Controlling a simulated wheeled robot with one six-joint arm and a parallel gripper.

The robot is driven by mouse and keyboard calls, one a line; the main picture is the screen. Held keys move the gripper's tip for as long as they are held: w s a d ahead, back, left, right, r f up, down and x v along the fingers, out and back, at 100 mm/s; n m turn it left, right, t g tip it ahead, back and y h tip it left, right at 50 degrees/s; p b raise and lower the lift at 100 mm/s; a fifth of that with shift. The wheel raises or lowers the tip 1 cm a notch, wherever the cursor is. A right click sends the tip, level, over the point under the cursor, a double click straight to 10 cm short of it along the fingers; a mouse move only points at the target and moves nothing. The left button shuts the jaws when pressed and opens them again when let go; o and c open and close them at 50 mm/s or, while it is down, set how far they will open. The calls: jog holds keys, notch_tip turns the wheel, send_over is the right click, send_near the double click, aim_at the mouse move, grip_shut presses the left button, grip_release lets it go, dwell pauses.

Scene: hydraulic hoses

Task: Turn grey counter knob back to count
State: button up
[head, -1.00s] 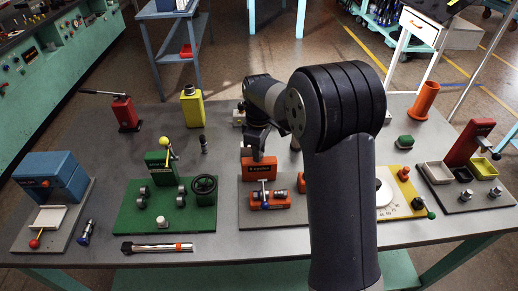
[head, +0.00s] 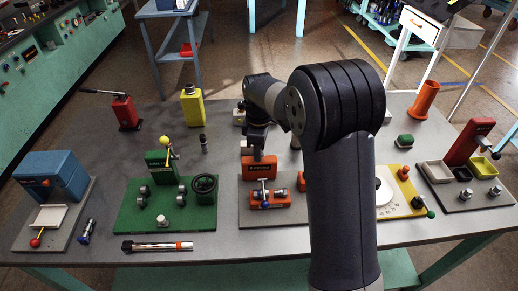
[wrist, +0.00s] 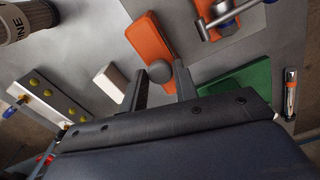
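The counter is an orange box (head: 259,169) standing at the back of a grey plate in the middle of the table. Its grey round knob (wrist: 160,72) shows in the wrist view, in front of the orange box there (wrist: 150,38). My gripper (wrist: 161,76) points at the knob, with one finger on each side of it. The fingers are apart, and a narrow gap seems to show beside the knob. In the head view my gripper (head: 256,148) is just above and behind the orange box, and its fingertips and the knob are hidden.
A clamp with a metal bar and orange blocks (head: 270,200) sits in front of the counter. A green plate with a handwheel (head: 204,188) is to the left. A yellow board (head: 400,190) is to the right, partly behind my arm.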

jog(key=o, duration=0.4)
jog(key=shift+c, duration=0.2)
notch_tip(320, 180, up, 11)
jog(key=shift+b, duration=0.45)
jog(key=shift+f, duration=0.15)
notch_tip(320, 180, down, 11)
jog(key=shift+r+p, duration=0.1)
jog(key=shift+p, duration=0.35)
jog(key=shift+r, duration=0.1)
